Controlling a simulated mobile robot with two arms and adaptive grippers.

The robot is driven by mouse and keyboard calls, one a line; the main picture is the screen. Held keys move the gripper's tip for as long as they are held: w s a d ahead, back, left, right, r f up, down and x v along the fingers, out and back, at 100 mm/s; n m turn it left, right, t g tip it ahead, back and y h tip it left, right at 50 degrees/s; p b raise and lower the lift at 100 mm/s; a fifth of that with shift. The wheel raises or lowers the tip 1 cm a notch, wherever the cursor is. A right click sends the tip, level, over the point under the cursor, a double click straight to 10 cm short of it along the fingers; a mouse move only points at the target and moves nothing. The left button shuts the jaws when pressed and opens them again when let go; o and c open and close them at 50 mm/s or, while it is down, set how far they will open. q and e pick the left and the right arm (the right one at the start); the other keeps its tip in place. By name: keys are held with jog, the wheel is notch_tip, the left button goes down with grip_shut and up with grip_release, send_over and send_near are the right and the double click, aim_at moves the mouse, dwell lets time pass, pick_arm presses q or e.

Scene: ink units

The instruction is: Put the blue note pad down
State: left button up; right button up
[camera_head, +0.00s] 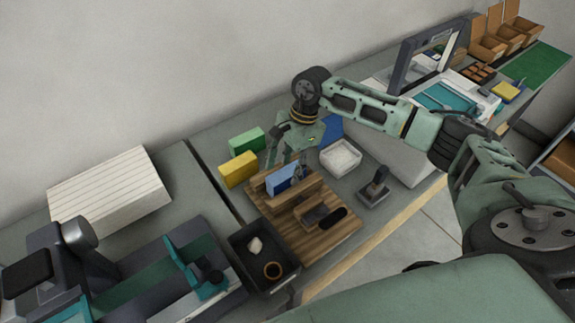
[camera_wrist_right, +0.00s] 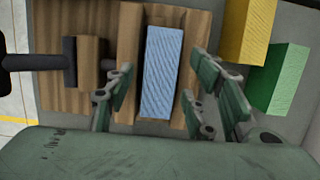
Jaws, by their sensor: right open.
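The blue note pad (camera_head: 283,179) stands on edge in a slot of the wooden rack (camera_head: 335,239), between two wooden bars. In the right wrist view the blue note pad (camera_wrist_right: 162,70) shows its long, light-blue top face, with wood on both sides. My right gripper (camera_head: 286,162) is above the rack, right at the pad. In the wrist view its fingers (camera_wrist_right: 161,75) are open, one on each side of the pad, with gaps visible between them and it. My left gripper is not in view.
A yellow block (camera_head: 238,170) and a green block (camera_head: 246,142) stand close behind the rack. A dark tray (camera_head: 264,284) with small items, a white bin (camera_head: 341,158) and a stamp (camera_head: 374,190) stand near it. A stack of white boards (camera_head: 110,190) is at the left.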

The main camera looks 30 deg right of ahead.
jog(key=b+v, duration=0.3)
jog(key=v, duration=0.9)
jog(key=shift+r, duration=0.1)
